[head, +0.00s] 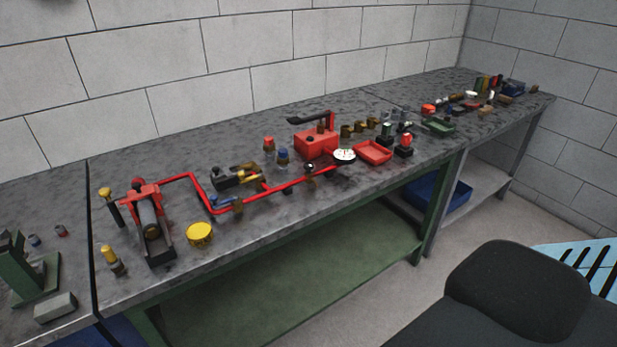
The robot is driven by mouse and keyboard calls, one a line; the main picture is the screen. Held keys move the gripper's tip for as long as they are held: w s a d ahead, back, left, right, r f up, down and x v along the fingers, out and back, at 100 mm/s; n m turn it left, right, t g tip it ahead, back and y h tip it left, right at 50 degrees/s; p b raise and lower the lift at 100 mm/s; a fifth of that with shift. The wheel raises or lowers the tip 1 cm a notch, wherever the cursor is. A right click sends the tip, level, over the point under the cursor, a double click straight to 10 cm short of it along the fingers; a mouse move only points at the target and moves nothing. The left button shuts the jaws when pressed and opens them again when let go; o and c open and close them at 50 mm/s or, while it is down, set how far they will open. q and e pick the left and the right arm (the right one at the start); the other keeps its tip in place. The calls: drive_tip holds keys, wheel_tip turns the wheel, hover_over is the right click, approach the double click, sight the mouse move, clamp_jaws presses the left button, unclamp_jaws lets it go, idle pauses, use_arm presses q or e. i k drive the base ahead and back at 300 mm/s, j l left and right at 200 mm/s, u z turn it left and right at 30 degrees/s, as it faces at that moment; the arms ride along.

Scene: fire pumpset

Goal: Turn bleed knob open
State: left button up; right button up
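In the head view a red pipe (291,183) runs along the grey workbench from a red-and-black pump unit (150,220) to a round white gauge (344,156). A small dark round knob (309,168) stands on the pipe just left of the gauge. A black body with brass fittings (238,177) sits behind the pipe, and a blue lever-like part (219,203) is beside it. I cannot tell for certain which part is the bleed knob or how far it is turned. Neither of my grippers is in view.
A yellow round cap (199,234) lies near the front edge. A green tray (438,126) and several small parts crowd the far end. A dark rounded shape (519,292) fills the lower right.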

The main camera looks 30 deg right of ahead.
sight(307, 167)
drive_tip(key=l+z, duration=0.1)
drive_tip(key=z, duration=1.55)
drive_tip(key=i+l, duration=0.15)
drive_tip(key=i, duration=0.5)
